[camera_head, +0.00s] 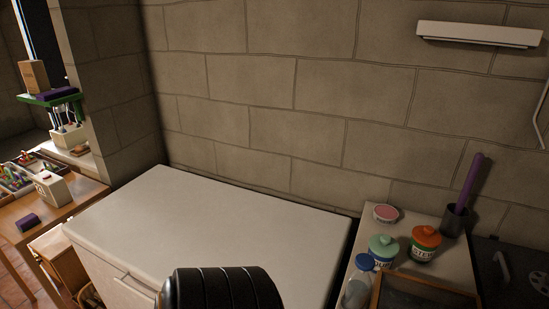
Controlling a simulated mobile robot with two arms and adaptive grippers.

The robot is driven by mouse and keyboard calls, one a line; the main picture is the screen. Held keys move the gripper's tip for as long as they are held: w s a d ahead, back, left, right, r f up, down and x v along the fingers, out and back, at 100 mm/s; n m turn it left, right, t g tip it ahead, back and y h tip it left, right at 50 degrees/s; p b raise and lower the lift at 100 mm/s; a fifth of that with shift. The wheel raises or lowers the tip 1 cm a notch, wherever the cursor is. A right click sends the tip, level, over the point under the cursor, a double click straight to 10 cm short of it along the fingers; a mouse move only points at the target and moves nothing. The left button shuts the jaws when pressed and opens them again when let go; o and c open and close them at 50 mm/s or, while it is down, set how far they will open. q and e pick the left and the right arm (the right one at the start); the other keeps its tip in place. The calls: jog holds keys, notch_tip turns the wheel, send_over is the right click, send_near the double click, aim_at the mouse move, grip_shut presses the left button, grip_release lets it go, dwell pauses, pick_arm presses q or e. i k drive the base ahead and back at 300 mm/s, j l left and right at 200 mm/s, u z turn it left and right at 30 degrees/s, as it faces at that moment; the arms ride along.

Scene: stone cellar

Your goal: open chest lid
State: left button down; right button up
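A white chest (215,225) stands against the stone wall in the middle of the head view. Its broad flat lid looks closed, lying level with nothing on it. A thin handle or seam line shows on its front face at the lower left. A black ribbed rounded part, which looks like part of one of my arms, rises at the bottom edge and hides some of the chest's front. No gripper fingers show in this view.
A counter at the right holds a green-lidded jar (383,248), an orange-lidded jar (425,243), a blue-capped bottle (360,283), a pink-topped tin (386,213) and a dark cup (455,220). A wooden table (75,189) stands left. A white fixture (478,34) hangs on the wall.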

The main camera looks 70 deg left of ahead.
aim_at(166, 218)
jog(key=u, duration=3.3)
jog(key=i+j, duration=0.1)
jog(key=j, duration=0.85)
jog(key=i+j, duration=0.1)
jog(key=j, duration=0.85)
jog(key=i+l+z, duration=0.05)
